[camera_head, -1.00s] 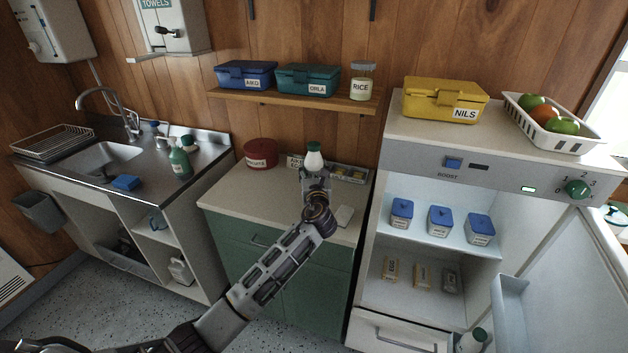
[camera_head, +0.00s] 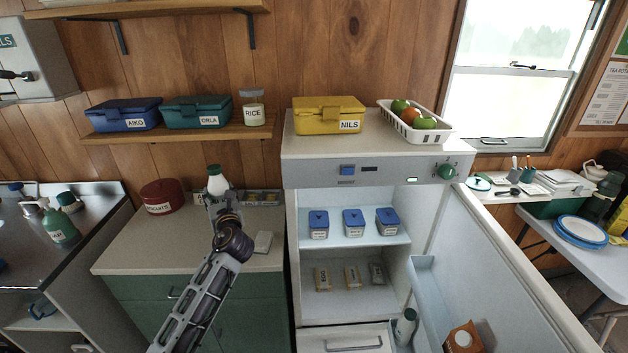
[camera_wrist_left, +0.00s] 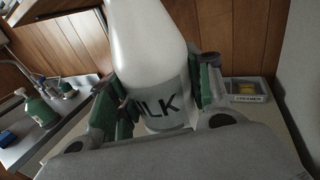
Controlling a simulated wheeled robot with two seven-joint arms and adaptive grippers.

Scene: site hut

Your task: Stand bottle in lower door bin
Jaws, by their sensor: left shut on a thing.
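A white milk bottle (camera_head: 217,181) with a dark green cap is upright above the counter in the head view. My left gripper (camera_head: 220,196) is shut on it. In the left wrist view the bottle (camera_wrist_left: 150,50) fills the middle, with green finger pads on both sides of its label. The fridge at the right stands open. Its door (camera_head: 500,260) is swung out to the right. An upper door bin (camera_head: 424,290) runs along the door's inner side. Lower on the door stand a green-capped bottle (camera_head: 406,325) and an orange carton (camera_head: 462,338). My right gripper is out of view.
Fridge shelves hold blue-lidded tubs (camera_head: 353,222) and small packets (camera_head: 352,277). A yellow box (camera_head: 329,114) and a fruit basket (camera_head: 413,128) sit on top. A red tin (camera_head: 162,197) and a tray (camera_head: 263,198) stand on the counter (camera_head: 120,258). A shelf (camera_head: 180,134) hangs above.

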